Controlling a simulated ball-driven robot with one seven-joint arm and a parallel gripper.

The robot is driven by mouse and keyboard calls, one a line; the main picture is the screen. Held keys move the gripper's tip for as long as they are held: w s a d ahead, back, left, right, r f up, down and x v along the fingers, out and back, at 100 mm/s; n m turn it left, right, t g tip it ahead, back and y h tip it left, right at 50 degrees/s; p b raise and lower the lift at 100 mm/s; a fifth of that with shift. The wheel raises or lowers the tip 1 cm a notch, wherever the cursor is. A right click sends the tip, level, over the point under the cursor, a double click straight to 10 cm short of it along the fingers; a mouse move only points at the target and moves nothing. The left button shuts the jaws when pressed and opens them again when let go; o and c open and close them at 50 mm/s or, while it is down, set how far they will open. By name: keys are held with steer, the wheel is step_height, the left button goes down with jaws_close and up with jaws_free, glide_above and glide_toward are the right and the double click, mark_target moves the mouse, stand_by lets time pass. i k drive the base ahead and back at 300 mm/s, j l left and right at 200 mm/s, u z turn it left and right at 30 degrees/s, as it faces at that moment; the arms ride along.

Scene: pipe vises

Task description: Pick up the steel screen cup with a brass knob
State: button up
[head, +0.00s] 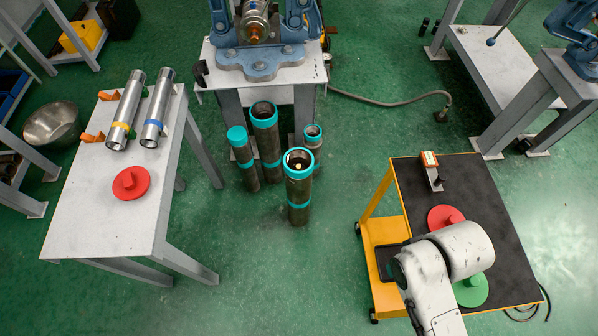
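I cannot clearly make out the steel screen cup. A small brass-coloured spot (298,166) shows inside the open top of the front teal-rimmed pipe (299,205), which stands upright on the floor; it may be the knob, but it is too small to be sure. My arm reaches in at the lower right, over the cart, well apart from that pipe. My gripper cannot be made out.
More teal-banded pipes (268,140) stand behind. A white table (90,200) with two steel tubes (126,110) and a red disc (131,182) is left. A dark-topped cart (480,180) holds red (440,214) and green (472,292) discs. Floor between is clear.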

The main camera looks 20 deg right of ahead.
mark_target(297, 167)
steer(key=i+j, duration=0.1)
steer(key=j, duration=0.15)
steer(key=i+j+u, duration=0.1)
steer(key=j, duration=0.15)
steer(key=i+j+u, duration=0.3)
steer(key=i, duration=0.35)
steer(key=i+l+u, duration=0.15)
steer(key=i+l, duration=0.2)
steer(key=i, duration=0.1)
